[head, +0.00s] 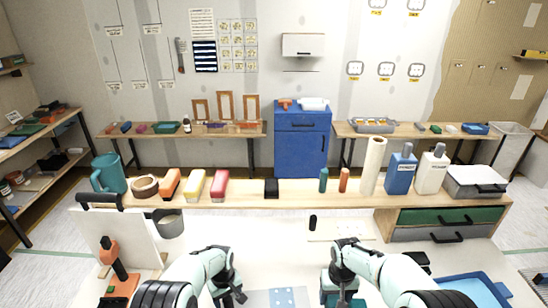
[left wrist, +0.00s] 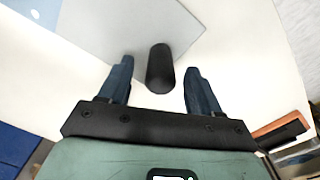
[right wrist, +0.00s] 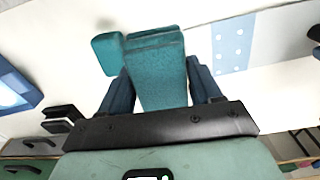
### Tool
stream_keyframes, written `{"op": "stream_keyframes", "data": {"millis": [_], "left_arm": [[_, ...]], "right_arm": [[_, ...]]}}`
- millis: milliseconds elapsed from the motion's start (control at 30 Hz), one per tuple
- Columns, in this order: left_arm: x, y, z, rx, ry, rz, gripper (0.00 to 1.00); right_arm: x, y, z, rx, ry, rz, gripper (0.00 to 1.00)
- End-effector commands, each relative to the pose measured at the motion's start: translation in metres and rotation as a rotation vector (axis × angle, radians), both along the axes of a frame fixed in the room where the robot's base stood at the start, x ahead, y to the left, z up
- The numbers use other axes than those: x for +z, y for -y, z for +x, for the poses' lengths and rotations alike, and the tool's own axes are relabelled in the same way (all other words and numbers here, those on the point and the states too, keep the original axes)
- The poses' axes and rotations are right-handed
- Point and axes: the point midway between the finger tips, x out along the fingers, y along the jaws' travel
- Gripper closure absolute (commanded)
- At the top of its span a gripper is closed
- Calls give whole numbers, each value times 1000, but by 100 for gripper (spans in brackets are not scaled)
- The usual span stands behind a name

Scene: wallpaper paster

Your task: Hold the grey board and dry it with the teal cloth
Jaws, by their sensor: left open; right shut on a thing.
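The grey board (left wrist: 110,28) lies on the white worktop, with a black upright handle (left wrist: 160,68) at its edge. A pale blue patch with white dots (right wrist: 233,44) shows on it in the right wrist view. The board also shows at the bottom of the head view (head: 257,299). My left gripper (left wrist: 158,75) is open, with one finger on each side of the handle and gaps between. My right gripper (right wrist: 160,82) is shut on the folded teal cloth (right wrist: 158,62), to the right of the board. The cloth is mostly hidden in the head view.
A raised shelf behind the worktop holds a teal jug (head: 108,174), colored blocks and bottles (head: 400,172). An upright panel with a cup (head: 168,226) stands at left. A blue tray (head: 470,291) is at front right. The worktop's middle is mostly clear.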

Motion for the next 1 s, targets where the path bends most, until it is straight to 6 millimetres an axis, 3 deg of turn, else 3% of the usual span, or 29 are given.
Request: {"op": "stream_keyframes", "data": {"millis": [100,300,700,900,1000], "left_arm": [[-21,0,-3,0,-6,1,37],[-36,0,-2,0,-3,1,37],[-39,0,-1,0,-1,-1,37],[-39,0,-1,0,-1,-1,100],[-39,0,-1,0,-1,-1,100]], "right_arm": [[-11,0,-7,0,-11,0,68],[-17,0,-10,0,-16,0,68],[-17,0,-11,0,-16,0,68],[-17,0,-11,0,-16,0,68],[-17,0,-11,0,-17,0,68]]}}
